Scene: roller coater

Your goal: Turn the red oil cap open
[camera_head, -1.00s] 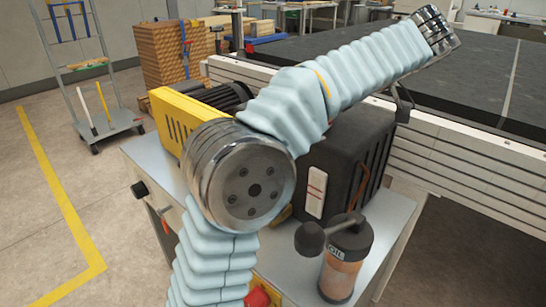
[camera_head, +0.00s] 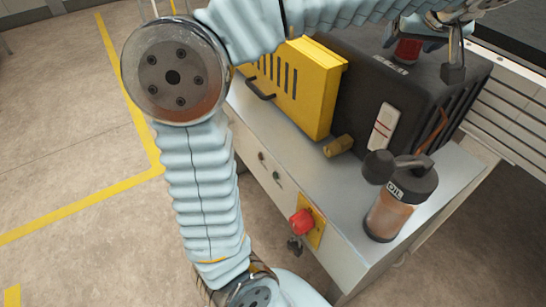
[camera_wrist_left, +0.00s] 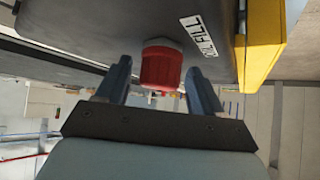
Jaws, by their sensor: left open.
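The red oil cap (camera_head: 408,50) sits on top of the black machine housing (camera_head: 375,85) and shows at the top right of the head view, partly hidden by my left gripper. My left gripper (camera_head: 428,46) is over the cap, with its arm coming across the top of the picture. In the left wrist view the red cap (camera_wrist_left: 160,68) stands between the two open fingers (camera_wrist_left: 158,72), with a gap on each side. An "OIL FILL" label (camera_wrist_left: 198,36) is beside it. My right gripper is not in view.
An oil can (camera_head: 390,207) with a dark lid and spout stands on the metal bench (camera_head: 335,190) in front of the housing. A yellow slotted guard (camera_head: 305,90) is left of the housing. A red button (camera_head: 301,222) is on the bench front. The floor at left is clear.

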